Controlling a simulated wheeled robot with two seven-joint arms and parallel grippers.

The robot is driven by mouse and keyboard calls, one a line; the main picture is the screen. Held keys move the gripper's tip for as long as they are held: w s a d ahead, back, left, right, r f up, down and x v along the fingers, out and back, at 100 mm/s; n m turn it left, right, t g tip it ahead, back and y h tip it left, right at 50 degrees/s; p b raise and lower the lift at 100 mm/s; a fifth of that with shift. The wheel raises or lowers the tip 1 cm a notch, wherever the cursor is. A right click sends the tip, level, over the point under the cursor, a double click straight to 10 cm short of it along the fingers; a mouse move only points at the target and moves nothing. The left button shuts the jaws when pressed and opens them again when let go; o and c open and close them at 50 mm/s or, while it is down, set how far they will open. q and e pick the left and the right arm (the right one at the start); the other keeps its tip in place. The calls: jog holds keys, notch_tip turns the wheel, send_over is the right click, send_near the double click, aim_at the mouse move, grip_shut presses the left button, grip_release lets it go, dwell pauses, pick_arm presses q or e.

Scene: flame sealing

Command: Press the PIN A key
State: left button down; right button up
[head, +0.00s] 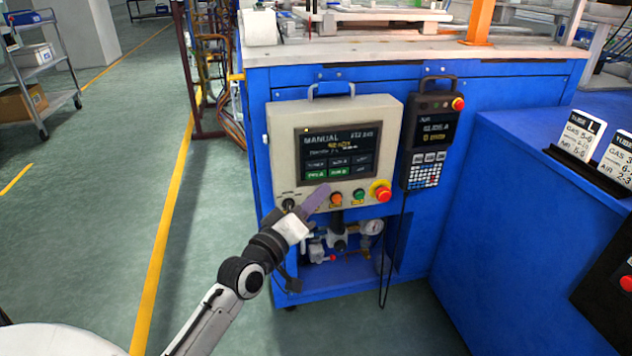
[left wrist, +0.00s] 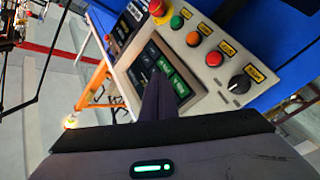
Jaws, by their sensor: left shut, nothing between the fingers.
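A grey control panel (head: 388,112) on the blue cabinet carries a dark screen (head: 360,143) headed MANUAL. Two green keys sit in the screen's bottom row; the left one (head: 315,175) appears to be PIN A, though the lettering is small. My left gripper (head: 322,189) is shut and empty, its purple fingers pointing up at the panel just below the green keys. In the left wrist view the shut fingers (left wrist: 156,92) overlap part of the screen (left wrist: 180,83), near the green keys. I cannot tell whether they touch it. My right gripper is out of view.
Below the screen are a black selector knob (head: 288,204), coloured buttons and a red emergency stop (head: 381,190). A handheld pendant (head: 428,135) hangs to the right. Valves and a gauge (head: 371,227) sit below. Open floor lies to the left.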

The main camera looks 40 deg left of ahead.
aim_at(325, 173)
pick_arm(q)
jog(key=shift+w+a, duration=1.05)
jog(key=shift+a, duration=0.15)
dwell(1.2)
jog(key=shift+w+a, duration=0.3)
jog(key=shift+a, duration=0.05)
jog(key=shift+w+a, duration=0.2)
jog(key=shift+a, duration=0.05)
dwell(0.6)
dwell(0.3)
jog(key=shift+s+d+r, duration=0.15)
jog(key=shift+s+d, duration=0.1)
jog(key=shift+d, duration=0.05)
jog(key=shift+s+d+p, duration=0.25)
jog(key=shift+d+p, duration=0.05)
jog(key=shift+p, duration=0.15)
